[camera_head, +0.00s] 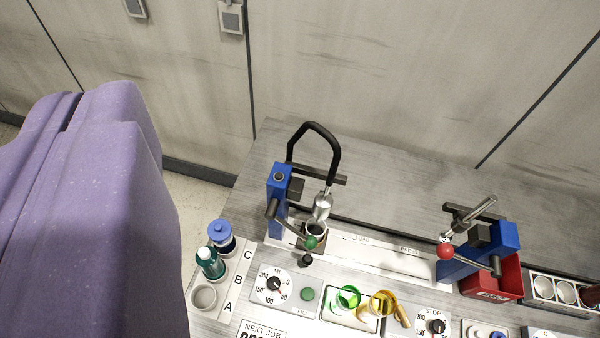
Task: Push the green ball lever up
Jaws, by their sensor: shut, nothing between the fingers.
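The green ball (311,242) sits at the end of a dark lever (290,225). The lever runs from the blue post (277,200) of the left pump station and slopes down in the picture to the ball. A metal nozzle (322,205) on a black hose (330,150) hangs just above the ball, over a round cup (316,231). My gripper's fingers are not in view. A purple part of my arm fills the left side, apart from the station.
A second blue station (490,250) with a red ball lever (446,251) and a red bin (492,278) stands at right. Bottles stand in a rack (230,290) at left.

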